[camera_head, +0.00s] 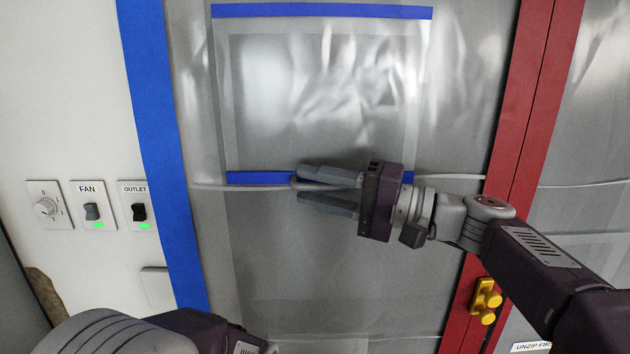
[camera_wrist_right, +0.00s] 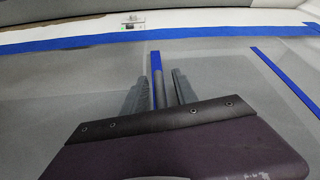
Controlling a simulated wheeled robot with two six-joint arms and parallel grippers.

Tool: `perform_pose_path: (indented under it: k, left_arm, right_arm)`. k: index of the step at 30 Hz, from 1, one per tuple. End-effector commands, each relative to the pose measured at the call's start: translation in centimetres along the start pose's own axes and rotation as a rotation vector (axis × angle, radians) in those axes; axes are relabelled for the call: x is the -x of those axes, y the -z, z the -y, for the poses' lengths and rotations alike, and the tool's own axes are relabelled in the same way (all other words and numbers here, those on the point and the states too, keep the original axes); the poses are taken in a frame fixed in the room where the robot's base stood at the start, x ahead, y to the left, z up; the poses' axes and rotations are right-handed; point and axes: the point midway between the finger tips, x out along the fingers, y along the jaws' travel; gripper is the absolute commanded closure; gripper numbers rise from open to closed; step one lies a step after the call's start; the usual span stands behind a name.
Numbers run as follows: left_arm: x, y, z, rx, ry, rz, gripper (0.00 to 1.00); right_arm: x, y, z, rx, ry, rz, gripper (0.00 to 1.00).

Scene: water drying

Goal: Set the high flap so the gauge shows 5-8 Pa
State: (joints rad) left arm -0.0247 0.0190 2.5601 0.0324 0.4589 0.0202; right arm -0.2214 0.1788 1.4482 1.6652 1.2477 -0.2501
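The high flap (camera_head: 310,85) is a clear plastic sheet on the grey plastic wall, with blue tape (camera_head: 320,11) along its top and a blue strip (camera_head: 262,178) along its lower edge. A thin grey bar (camera_head: 322,184) runs along that lower edge. My right gripper (camera_head: 299,184) is at the bar, its fingers apart above and below it. In the right wrist view, the blue strip (camera_wrist_right: 157,72) and the bar lie between the gripper's fingers (camera_wrist_right: 160,88), with narrow gaps beside them. Only links of my left arm show at bottom left. I see no pressure gauge.
A white panel at left carries a round knob (camera_head: 46,207), a FAN switch (camera_head: 92,211) and an OUTLET switch (camera_head: 138,211), both with green lights. A partly cut-off sign (camera_head: 531,347) is below.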

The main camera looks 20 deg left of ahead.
Motion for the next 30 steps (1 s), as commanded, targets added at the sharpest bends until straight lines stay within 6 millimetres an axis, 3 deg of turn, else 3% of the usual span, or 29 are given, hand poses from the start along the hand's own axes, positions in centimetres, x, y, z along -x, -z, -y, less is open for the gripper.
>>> perform_pose_path:
  k: [2, 6, 30]
  left_arm:
    - [-0.04, -0.01, 0.00, 0.000, 0.000, 0.000, 1.00]
    - [-0.04, 0.00, 0.00, 0.000, 0.000, 0.000, 1.00]
    - [-0.03, 0.00, 0.00, 0.000, 0.000, 0.000, 1.00]
  right_arm:
    - [0.03, 0.02, -0.05, 0.000, 0.000, -0.001, 0.66]
    - [0.05, 0.03, -0.04, -0.001, 0.000, -0.001, 1.00]
    - [0.07, 0.05, -0.01, -0.001, 0.000, -0.001, 1.00]
